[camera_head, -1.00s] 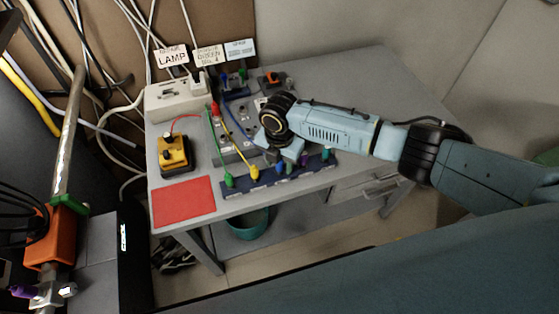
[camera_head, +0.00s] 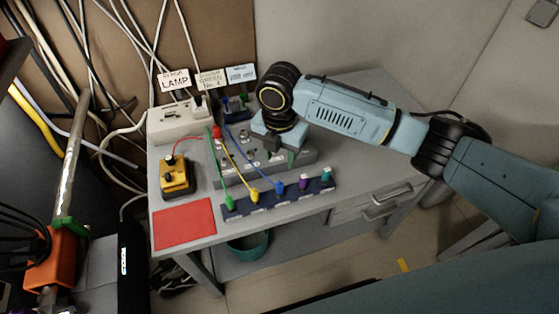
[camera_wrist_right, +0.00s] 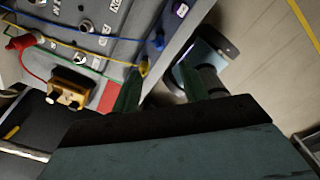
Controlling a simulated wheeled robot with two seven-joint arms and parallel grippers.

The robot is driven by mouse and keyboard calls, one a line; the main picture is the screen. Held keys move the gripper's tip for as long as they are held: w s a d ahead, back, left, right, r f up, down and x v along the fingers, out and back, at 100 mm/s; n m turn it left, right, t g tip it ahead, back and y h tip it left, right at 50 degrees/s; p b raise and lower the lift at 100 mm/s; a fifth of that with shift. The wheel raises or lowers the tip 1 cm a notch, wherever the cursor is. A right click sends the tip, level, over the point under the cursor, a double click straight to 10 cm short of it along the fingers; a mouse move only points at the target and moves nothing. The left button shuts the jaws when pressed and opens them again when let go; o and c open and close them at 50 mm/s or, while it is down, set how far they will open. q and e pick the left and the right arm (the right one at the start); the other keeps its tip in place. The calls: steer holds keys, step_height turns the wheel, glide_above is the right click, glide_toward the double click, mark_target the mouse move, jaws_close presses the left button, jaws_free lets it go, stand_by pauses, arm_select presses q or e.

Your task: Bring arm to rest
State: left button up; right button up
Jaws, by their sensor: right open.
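My right arm (camera_head: 350,112) reaches in from the right over the grey table (camera_head: 345,92). Its gripper (camera_head: 278,152) points down above the grey socket panel (camera_head: 232,178), in front of the dark rack (camera_head: 242,208) as seen from the back. The jaws are open, with nothing visible between them. In the wrist view the two dark green fingers (camera_wrist_right: 160,88) stand apart. Whether the fingertips touch the panel is hard to tell. My left gripper does not show.
The rack holds green (camera_head: 229,202), yellow (camera_head: 255,195), blue (camera_head: 280,187) and purple (camera_head: 304,181) plugs. Cables run over the panel.

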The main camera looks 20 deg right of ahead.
stand_by(0.5)
steer(key=s+a+f+m+t+y, duration=0.1)
steer(key=s+a+f+m+y, duration=0.25)
steer(key=s+a+m, duration=0.45)
steer(key=s+d+f+m+t+h, duration=0.1)
steer(key=s+d+m+t+h, duration=0.2)
steer(key=s+d+m, duration=1.45)
step_height(320, 180, down, 26)
steer(key=g+b, duration=0.2)
steer(key=s+d+f+g+b, duration=0.1)
steer(key=s+d+f+b, duration=0.1)
steer(key=s+f, duration=1.5)
steer(key=shift+s+f, duration=0.25)
steer(key=shift+f, duration=0.45)
